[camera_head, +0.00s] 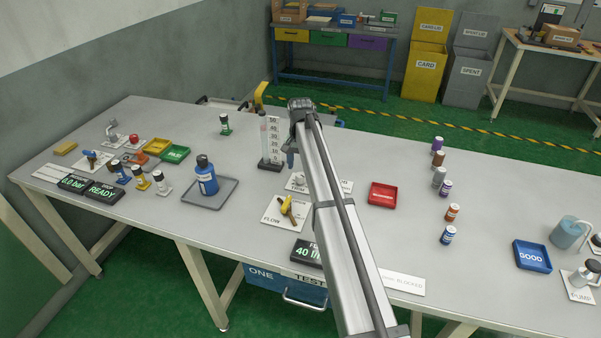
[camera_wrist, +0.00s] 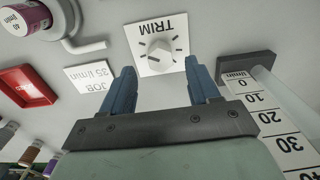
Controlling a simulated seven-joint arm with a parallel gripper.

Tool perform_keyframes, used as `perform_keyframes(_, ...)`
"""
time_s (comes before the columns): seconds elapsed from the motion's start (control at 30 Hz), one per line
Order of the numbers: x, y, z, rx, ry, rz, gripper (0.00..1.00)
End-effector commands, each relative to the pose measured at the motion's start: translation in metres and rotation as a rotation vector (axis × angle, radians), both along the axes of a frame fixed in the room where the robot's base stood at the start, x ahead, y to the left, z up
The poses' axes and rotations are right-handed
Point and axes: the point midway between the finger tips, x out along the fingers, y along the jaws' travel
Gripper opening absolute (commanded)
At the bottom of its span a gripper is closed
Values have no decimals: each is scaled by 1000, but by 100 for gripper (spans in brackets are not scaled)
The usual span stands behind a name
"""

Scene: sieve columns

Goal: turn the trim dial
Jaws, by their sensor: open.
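The trim dial (camera_wrist: 158,48) is a white knob on a white plate (camera_wrist: 140,66) marked TRIM, with dark tick marks around the knob. In the wrist view it sits at the top middle, just beyond my fingertips. My gripper (camera_wrist: 160,68) is open, its two blue fingers apart and nothing between them. The knob lies ahead of the gap, and I see no contact. In the head view the TRIM plate (camera_head: 296,188) is partly hidden behind my arm, and one blue finger of my gripper (camera_head: 291,157) shows above it.
A scaled flow tube (camera_head: 270,140) stands close by on its dark base (camera_wrist: 246,66). A JOB 35 l/min card (camera_wrist: 92,76) lies beside the plate, with a red tray (camera_wrist: 28,86) beyond.

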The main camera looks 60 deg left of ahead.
Motion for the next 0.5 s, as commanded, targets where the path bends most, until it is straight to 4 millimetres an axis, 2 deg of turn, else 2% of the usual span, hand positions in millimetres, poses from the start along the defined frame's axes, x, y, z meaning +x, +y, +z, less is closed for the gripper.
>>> perform_keyframes(0.2,0,0,-27,0,0,0,61)
perform_keyframes(0.5,0,0,-38,0,0,0,61)
